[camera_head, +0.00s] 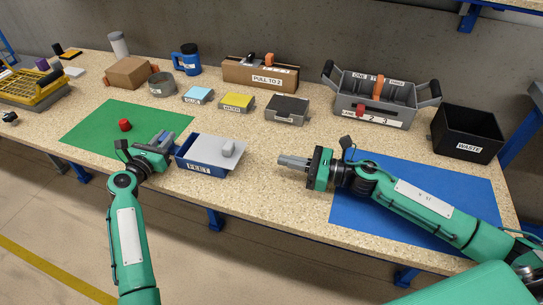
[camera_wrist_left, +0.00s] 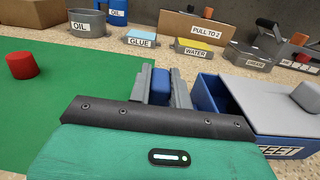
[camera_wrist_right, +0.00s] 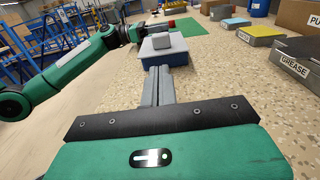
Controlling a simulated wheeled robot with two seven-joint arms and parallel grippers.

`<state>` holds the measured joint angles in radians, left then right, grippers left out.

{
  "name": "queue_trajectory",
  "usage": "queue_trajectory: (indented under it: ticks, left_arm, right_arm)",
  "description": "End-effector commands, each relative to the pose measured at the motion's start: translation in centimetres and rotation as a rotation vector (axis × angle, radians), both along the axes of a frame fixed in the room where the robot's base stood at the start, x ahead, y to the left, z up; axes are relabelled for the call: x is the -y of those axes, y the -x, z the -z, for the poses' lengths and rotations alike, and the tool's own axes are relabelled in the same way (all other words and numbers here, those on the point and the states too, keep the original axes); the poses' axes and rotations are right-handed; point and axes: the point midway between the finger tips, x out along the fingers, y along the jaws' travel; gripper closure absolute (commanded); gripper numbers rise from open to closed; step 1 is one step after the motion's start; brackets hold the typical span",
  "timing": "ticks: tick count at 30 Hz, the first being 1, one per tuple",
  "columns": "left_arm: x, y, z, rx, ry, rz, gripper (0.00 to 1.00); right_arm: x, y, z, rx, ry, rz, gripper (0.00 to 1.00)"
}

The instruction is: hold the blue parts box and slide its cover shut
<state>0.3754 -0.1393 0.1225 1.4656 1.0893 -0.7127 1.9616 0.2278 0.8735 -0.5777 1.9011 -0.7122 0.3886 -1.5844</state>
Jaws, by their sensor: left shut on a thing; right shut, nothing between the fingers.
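The blue parts box (camera_head: 208,171), labelled FEET, stands on the table between my grippers. Its grey sliding cover (camera_head: 207,147) lies on top, set toward the right, with a grey knob (camera_head: 228,148) near its right end. A strip of the box at the left end is uncovered, as the left wrist view shows at the box wall (camera_wrist_left: 208,97). My left gripper (camera_head: 170,145) is shut on the blue tab (camera_wrist_left: 160,84) at the box's left end. My right gripper (camera_head: 281,161) is shut and empty, to the right of the box and apart from it.
A green mat (camera_head: 105,128) with a red knob-like piece (camera_head: 125,125) lies left; a blue mat (camera_head: 420,175) lies under my right arm. Glue (camera_head: 198,95), water (camera_head: 237,103) and grease (camera_head: 287,109) containers stand behind. A black waste bin (camera_head: 467,133) stands right.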

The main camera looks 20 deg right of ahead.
Motion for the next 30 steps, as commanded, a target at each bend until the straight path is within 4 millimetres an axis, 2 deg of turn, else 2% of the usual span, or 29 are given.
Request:
queue_trajectory:
  ticks: [1, 5, 11, 30]
  left_arm:
    - [0.0, 0.1, 0.5, -0.008, -0.003, 0.0, 1.0]
    - [0.0, 0.1, 0.5, -0.008, -0.003, 0.0, 1.0]
    - [0.0, 0.1, 0.5, -0.008, -0.003, 0.001, 1.0]
    - [0.0, 0.1, 0.5, -0.008, -0.003, 0.001, 1.0]
  right_arm:
    - [0.6, 0.4, 0.2, -0.003, 0.003, 0.001, 1.0]
    - [1.3, 0.9, 0.2, -0.002, 0.001, 0.002, 1.0]
    - [0.4, 0.3, 0.1, 0.001, -0.001, 0.001, 1.0]
    - [-7.5, -4.7, 0.1, 0.001, 0.0, 0.0, 1.0]
